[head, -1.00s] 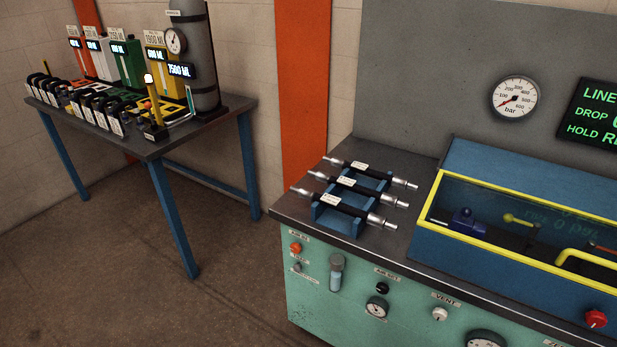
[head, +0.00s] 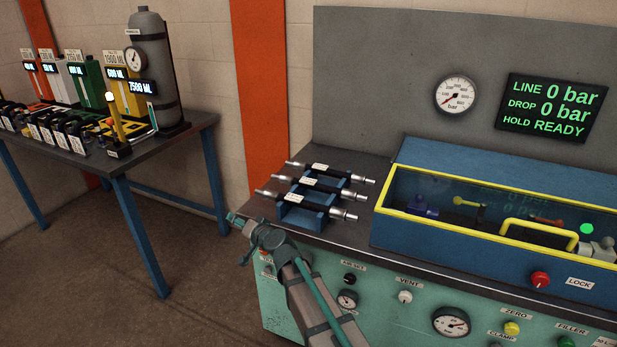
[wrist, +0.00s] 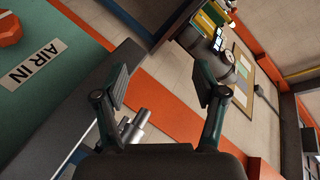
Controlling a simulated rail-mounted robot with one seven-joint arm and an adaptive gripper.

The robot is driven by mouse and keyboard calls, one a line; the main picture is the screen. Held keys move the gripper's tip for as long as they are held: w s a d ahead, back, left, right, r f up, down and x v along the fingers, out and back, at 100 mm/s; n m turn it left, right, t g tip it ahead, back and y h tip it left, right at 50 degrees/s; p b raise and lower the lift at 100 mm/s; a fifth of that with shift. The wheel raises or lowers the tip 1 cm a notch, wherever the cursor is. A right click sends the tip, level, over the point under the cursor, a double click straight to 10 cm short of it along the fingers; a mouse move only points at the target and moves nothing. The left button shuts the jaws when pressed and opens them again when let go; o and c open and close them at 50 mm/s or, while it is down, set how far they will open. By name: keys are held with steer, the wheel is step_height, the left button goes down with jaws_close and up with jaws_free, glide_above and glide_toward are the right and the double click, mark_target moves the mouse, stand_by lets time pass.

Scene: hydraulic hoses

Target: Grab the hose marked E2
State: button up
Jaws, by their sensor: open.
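Three black hoses with silver end fittings lie side by side on a blue rack (head: 293,217) at the bench's left end: a far hose (head: 340,172), a middle hose (head: 325,187) and a near hose (head: 318,206). Each has a pale tag, too small to read, so I cannot tell which is E2. My gripper (head: 241,238) is open and empty, just left of and in front of the near hose's left end. In the wrist view the fingers stand wide apart (wrist: 163,82). A silver fitting (wrist: 135,125) shows near the left finger.
A test bench (head: 385,253) carries a blue box with a yellow-framed clear cover (head: 480,213). Its front has knobs and gauges. A gauge (head: 456,95) and green-lettered display (head: 551,107) are on the back panel. A separate table (head: 150,152) with containers stands left, beyond a floor gap.

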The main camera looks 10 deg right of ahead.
steer(key=w+d+r+n+t, duration=0.15)
steer(key=w+r, duration=0.25)
steer(key=r, duration=0.4)
steer(key=w+d+r+t, duration=0.1)
steer(key=w+d+r, duration=0.15)
steer(key=r, duration=0.45)
steer(key=n+g+h+p, duration=0.4)
steer(key=n+h+p, duration=0.15)
steer(key=n, duration=0.65)
glide_toward(329, 172)
steer(key=shift+d+f+t+y, duration=0.15)
steer(key=shift+d+t+y, duration=0.05)
steer(key=shift+t+y, duration=0.05)
steer(key=shift+w+d+f, duration=0.1)
steer(key=shift+w+f, duration=0.05)
steer(key=shift+w, duration=0.1)
steer(key=p+x, duration=0.1)
steer(key=x, duration=0.3)
steer(key=shift+w+f, duration=0.1)
steer(key=shift+w, duration=0.15)
steer(key=p+x, duration=0.1)
steer(key=x, duration=0.1)
steer(key=p+x, duration=0.2)
steer(key=x, duration=0.1)
steer(key=shift+s+a, duration=0.1)
steer(key=shift+a, duration=0.15)
steer(key=shift+w+a+f, duration=0.1)
steer(key=shift+w+f, duration=0.2)
